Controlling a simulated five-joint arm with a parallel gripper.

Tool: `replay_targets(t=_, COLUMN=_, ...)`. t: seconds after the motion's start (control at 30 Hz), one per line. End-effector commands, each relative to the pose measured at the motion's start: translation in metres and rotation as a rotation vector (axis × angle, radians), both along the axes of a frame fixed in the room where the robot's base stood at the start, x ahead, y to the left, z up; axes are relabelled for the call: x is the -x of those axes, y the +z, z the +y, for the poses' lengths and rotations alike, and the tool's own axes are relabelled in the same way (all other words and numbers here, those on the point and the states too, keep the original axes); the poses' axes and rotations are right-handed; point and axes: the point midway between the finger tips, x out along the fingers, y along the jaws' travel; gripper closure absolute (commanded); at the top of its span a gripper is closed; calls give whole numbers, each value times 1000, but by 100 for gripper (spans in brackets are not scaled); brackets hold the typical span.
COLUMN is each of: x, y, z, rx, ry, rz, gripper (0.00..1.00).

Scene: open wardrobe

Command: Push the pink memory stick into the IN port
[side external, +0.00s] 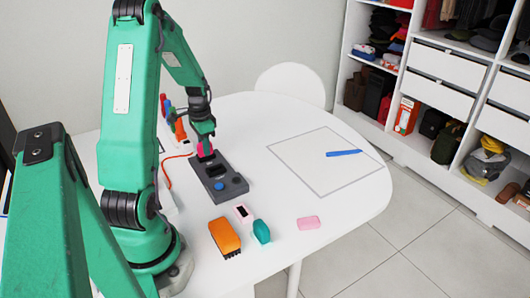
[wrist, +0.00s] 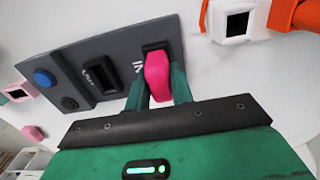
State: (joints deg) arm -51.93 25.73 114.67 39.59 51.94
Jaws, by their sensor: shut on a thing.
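The pink memory stick (wrist: 158,76) is between the two green fingers of my gripper (wrist: 160,90), which is shut on it. Its far end meets the dark opening beside the IN label on the grey panel (wrist: 125,58); how deep it sits I cannot tell. The OUT port (wrist: 97,75) is left of it, with a blue button (wrist: 44,77) further left. In the side view, my gripper (side external: 205,141) points down at the far end of the panel (side external: 205,180), with the pink stick (side external: 205,151) showing below the fingers.
An orange block (side external: 224,236), a teal piece (side external: 261,231) and a pink block (side external: 308,223) lie on the white table near the front. A blue pen (side external: 343,153) lies in an outlined square. An orange cable (side external: 166,170) runs left of the panel. The right of the table is mostly clear.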

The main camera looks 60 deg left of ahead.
Motion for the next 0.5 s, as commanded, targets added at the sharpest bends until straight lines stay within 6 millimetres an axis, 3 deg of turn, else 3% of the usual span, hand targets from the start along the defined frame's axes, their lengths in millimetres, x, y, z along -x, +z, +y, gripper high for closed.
replay_targets(t=0.03, x=0, y=0, z=0, rx=0, ry=0, rz=0, gripper=71)
replay_targets(t=0.13, x=0, y=0, z=0, rx=0, ry=0, rz=0, gripper=52)
replay_targets(t=0.5, x=0, y=1, z=0, rx=0, ry=0, rz=0, gripper=52)
